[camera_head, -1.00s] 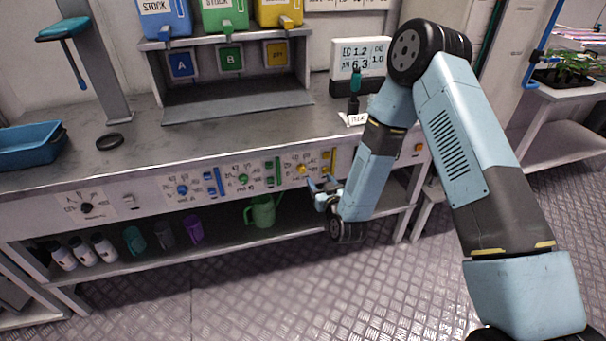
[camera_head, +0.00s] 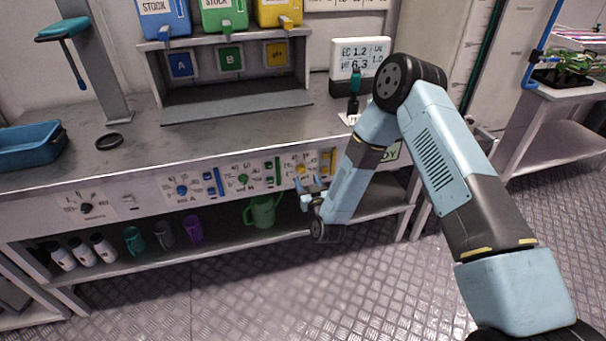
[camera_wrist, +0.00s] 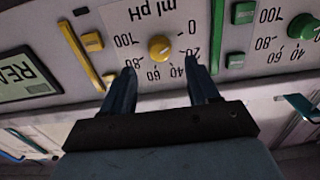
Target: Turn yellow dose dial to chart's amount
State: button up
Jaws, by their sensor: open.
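The yellow dose dial (camera_wrist: 160,47) is a round knob on the white front panel, ringed by figures from 0 to 100 with "ml pH" beside it. The wrist view shows it upside down; I cannot make out its pointer. It also shows in the head view (camera_head: 302,169). My gripper (camera_wrist: 160,68) is open and empty, its two fingers pointing at the panel on either side of the dial's line, short of the knob. In the head view my gripper (camera_head: 308,187) is just below the dial. A white chart (camera_head: 348,3) at the top is cut off and unreadable.
A yellow bar handle (camera_wrist: 82,52) and yellow button (camera_wrist: 92,41) flank the dial. On the other side are a green handle (camera_wrist: 239,30) and green dial (camera_wrist: 302,26). A green jug (camera_head: 263,211) stands on the shelf below. A display (camera_head: 360,55) stands on the bench.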

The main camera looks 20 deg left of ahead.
aim_at(302, 171)
jog(key=shift+x, duration=2.65)
jog(key=c, duration=1)
